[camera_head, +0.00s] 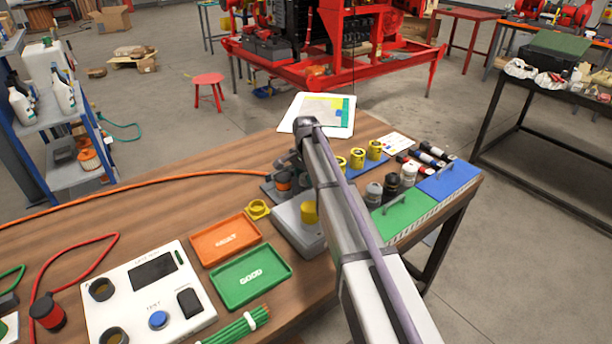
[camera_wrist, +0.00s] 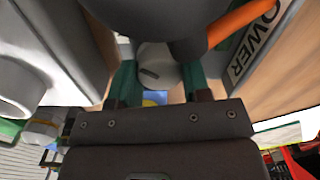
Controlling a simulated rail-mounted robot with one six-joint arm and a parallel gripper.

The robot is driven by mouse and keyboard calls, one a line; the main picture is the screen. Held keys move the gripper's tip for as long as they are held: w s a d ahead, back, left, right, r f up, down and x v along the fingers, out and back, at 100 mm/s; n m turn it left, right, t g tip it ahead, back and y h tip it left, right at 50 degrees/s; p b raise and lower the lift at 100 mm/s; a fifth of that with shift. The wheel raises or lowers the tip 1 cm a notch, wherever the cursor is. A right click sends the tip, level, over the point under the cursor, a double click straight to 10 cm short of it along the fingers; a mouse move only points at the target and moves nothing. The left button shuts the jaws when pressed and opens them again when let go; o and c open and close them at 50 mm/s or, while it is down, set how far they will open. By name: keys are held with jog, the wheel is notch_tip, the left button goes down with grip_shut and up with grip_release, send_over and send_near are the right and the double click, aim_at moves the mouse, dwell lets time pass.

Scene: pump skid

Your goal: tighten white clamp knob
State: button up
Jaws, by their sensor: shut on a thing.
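The white clamp knob (camera_wrist: 158,70) shows in the wrist view as a pale round knob with a dark slot-like mark. The two green fingers of my gripper (camera_wrist: 159,78) are shut on it, one on each side. A large dark rounded part (camera_wrist: 160,18) hides the knob's upper side in this view, with an orange cable at its right. In the head view my arm covers the knob. The grey fixture (camera_head: 297,228) stands on the wooden bench beside my arm, with a yellow cylinder on it.
An orange tray (camera_head: 224,239) and a green tray (camera_head: 250,277) lie left of the fixture. A white test box (camera_head: 150,297) is at front left. Yellow cylinders (camera_head: 357,158) and several dark and white fittings stand right of my arm. An orange cable (camera_head: 150,189) crosses the bench.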

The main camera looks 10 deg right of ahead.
jog(key=shift+m, duration=0.9)
jog(key=o, duration=0.7)
jog(key=shift+c, duration=0.2)
jog(key=shift+r, duration=0.1)
notch_tip(320, 180, up, 11)
jog(key=p, duration=1.1)
jog(key=shift+f, duration=0.2)
